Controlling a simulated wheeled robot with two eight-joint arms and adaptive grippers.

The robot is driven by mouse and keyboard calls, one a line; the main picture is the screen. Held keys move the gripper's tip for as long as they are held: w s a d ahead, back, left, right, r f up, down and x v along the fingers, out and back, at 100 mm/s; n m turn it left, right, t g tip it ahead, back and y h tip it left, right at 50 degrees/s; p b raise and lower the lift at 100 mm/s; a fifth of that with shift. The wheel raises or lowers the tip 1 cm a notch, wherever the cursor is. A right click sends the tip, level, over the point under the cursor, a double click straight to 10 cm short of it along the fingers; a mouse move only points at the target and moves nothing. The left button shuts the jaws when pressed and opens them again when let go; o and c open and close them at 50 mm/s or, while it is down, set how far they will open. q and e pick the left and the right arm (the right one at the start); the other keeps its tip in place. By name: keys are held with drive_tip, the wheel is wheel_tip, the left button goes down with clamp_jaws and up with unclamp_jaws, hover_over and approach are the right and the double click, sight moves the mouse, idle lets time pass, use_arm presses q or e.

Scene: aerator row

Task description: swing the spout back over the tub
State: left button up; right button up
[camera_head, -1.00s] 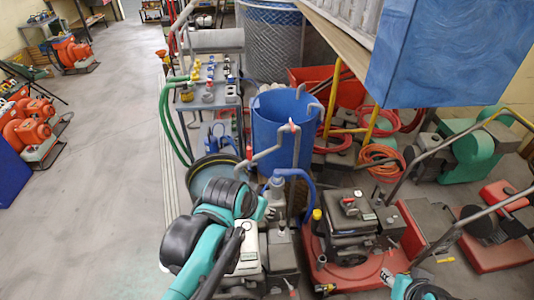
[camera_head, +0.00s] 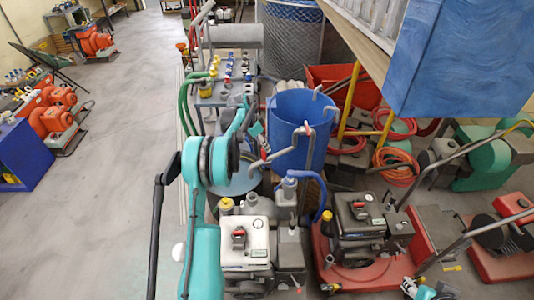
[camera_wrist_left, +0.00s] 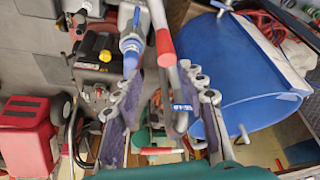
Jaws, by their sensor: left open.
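The blue tub (camera_head: 290,133) stands upright in the middle of the head view. It also shows at the right of the left wrist view (camera_wrist_left: 237,75). The grey bent spout pipe (camera_head: 283,156), with a red band near its upper bend, shows in front of the tub. In the left wrist view a grey pipe with a red band (camera_wrist_left: 160,22) runs between my spread fingers. My left gripper (camera_head: 257,138) is left of the tub, close to the spout. It is open, with its two fingers (camera_wrist_left: 165,120) apart on either side of the pipe. Contact cannot be told. My right gripper (camera_head: 428,290) is partly cut off at the lower right.
A white-topped engine (camera_head: 246,243) and a red machine (camera_head: 352,262) stand in front of the tub. A blue box-like block (camera_head: 455,55) hangs at the upper right. A cart of small parts (camera_head: 228,85) stands behind. Grey floor (camera_head: 110,190) is clear at left.

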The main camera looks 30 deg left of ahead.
sight(267, 158)
use_arm(q)
drive_tip(key=shift+w+a+f, duration=0.15)
drive_tip(key=shift+a+f, duration=0.45)
drive_tip(key=shift+f, duration=0.25)
drive_tip(key=b+x, duration=0.2)
drive_tip(key=x, duration=0.5)
drive_tip(key=shift+w+d+f, duration=0.1)
drive_tip(key=shift+f, duration=0.2)
clamp_jaws()
